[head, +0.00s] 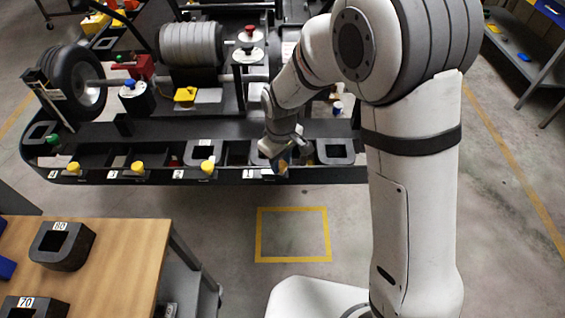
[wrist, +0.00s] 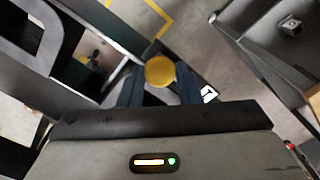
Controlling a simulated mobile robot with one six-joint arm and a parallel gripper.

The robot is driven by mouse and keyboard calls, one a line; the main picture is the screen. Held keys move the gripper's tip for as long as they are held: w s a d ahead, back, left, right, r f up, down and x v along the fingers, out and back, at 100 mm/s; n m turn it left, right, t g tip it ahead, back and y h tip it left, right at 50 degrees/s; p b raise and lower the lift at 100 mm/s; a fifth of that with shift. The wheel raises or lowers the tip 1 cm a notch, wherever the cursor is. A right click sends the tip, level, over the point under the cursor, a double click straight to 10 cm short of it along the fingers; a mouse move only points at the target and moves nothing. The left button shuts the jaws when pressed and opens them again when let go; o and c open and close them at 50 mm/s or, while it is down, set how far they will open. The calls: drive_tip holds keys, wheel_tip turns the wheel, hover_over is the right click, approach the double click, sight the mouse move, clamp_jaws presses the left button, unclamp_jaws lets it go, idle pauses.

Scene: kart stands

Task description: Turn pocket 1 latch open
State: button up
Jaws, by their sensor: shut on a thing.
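My gripper (head: 280,163) reaches down to the front edge of the kart's black side rail, just right of the pocket 1 label (head: 248,174). In the wrist view my gripper (wrist: 160,90) has its two dark fingers on either side of the round yellow latch knob (wrist: 160,70) and is shut on it. A white label (wrist: 209,94) shows beside the knob. In the head view my fingers mostly cover this latch, so its turn angle cannot be told.
A dark block with a square opening (head: 335,151) sits right of my gripper. A wooden table (head: 125,255) stands at lower left; the floor before the rail is clear.

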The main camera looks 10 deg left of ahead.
sight(282, 164)
drive_tip(key=o, duration=1)
drive_tip(key=shift+c, duration=0.2)
drive_tip(key=shift+r, duration=0.1)
wheel_tip(282, 164, up, 8)
drive_tip(key=shift+f+b, duration=0.15)
drive_tip(key=shift+b, duration=0.2)
